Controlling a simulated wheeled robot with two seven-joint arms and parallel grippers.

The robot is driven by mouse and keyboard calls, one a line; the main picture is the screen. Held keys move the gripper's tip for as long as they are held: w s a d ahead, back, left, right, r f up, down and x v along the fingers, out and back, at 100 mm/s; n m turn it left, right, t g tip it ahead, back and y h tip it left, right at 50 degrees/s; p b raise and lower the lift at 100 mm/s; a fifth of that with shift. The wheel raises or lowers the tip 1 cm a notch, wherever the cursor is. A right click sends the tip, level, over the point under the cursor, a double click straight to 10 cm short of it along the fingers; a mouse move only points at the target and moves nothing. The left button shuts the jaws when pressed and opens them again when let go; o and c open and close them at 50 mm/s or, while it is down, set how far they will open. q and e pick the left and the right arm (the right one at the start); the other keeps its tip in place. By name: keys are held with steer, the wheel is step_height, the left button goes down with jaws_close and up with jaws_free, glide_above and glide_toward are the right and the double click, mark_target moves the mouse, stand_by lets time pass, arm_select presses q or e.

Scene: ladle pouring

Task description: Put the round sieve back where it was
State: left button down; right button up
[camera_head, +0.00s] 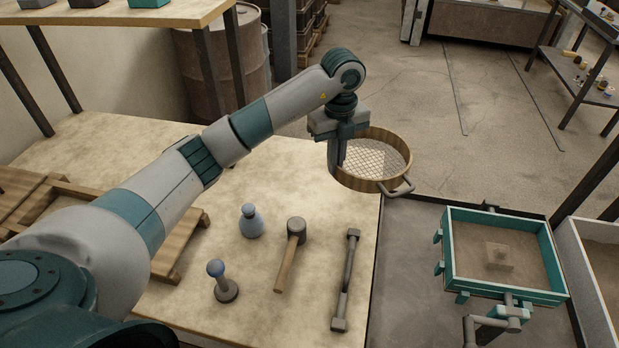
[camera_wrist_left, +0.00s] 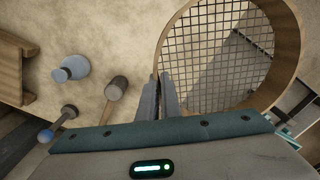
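The round sieve (camera_head: 374,160) has a wooden rim, a wire mesh and a metal handle on its near right side. It hangs over the right edge of the pale table (camera_head: 180,150). My left gripper (camera_head: 340,150) points down at the sieve's left side, its fingers closed on the rim. In the left wrist view the fingers (camera_wrist_left: 160,100) pinch the rim of the sieve (camera_wrist_left: 285,45); the table edge shows through the mesh. My right gripper is in neither view.
A mallet (camera_head: 291,255), a grey-blue bottle-shaped thing (camera_head: 251,223), a blue-knobbed tool (camera_head: 222,282) and a metal rammer (camera_head: 345,280) stand or lie on the table. Wooden frames (camera_head: 60,205) are at the left. A teal sand-filled box (camera_head: 535,297) stands at the right.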

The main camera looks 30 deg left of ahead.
arm_select(q)
steer(key=n, duration=0.2)
steer(key=w+f+n, duration=0.1)
steer(key=n, duration=0.1)
steer(key=a+f+n, duration=0.1)
steer(key=n, duration=0.1)
steer(key=shift+w+b, duration=0.15)
steer(key=shift+b, duration=0.25)
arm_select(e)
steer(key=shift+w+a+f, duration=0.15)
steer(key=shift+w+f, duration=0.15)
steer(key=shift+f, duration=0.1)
